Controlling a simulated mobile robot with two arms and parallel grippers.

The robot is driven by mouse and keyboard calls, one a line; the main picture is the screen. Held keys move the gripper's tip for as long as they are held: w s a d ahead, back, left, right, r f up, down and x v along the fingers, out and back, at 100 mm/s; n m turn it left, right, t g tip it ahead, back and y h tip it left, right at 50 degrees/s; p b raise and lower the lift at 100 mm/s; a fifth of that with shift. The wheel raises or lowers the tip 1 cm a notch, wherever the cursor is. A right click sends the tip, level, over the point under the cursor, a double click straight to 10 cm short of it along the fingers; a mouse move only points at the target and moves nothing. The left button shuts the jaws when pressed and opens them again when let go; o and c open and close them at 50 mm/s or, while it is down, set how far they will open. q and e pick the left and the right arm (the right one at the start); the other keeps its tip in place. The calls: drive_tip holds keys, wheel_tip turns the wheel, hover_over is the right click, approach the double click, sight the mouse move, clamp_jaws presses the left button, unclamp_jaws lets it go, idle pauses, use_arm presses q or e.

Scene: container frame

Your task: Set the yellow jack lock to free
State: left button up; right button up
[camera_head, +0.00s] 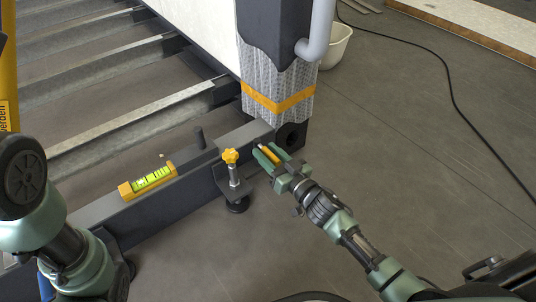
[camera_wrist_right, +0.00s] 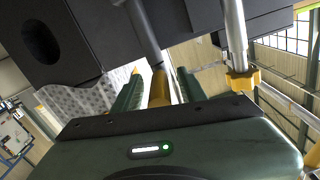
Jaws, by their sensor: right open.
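A dark lever with a yellow grip (camera_head: 268,152) sticks out beside the frame's corner post. In the right wrist view the yellow grip (camera_wrist_right: 160,88) lies between my finger pads, on the end of a dark rod. My right gripper (camera_head: 267,155) is open around it; I cannot tell whether a finger touches it. A jack with a yellow star knob (camera_head: 231,156) on a silver screw stands upright just left of my right gripper. The knob also shows in the right wrist view (camera_wrist_right: 243,80). My left arm shows at the lower left, its gripper outside the picture.
A yellow spirit level (camera_head: 147,180) lies on the dark frame beam (camera_head: 115,212). The corner post (camera_head: 280,75) is wrapped with an orange band. A white bucket (camera_head: 335,45) and a black cable (camera_head: 445,75) are on the floor behind. The floor at right is mostly clear.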

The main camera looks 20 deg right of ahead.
clamp_jaws()
idle(1.4)
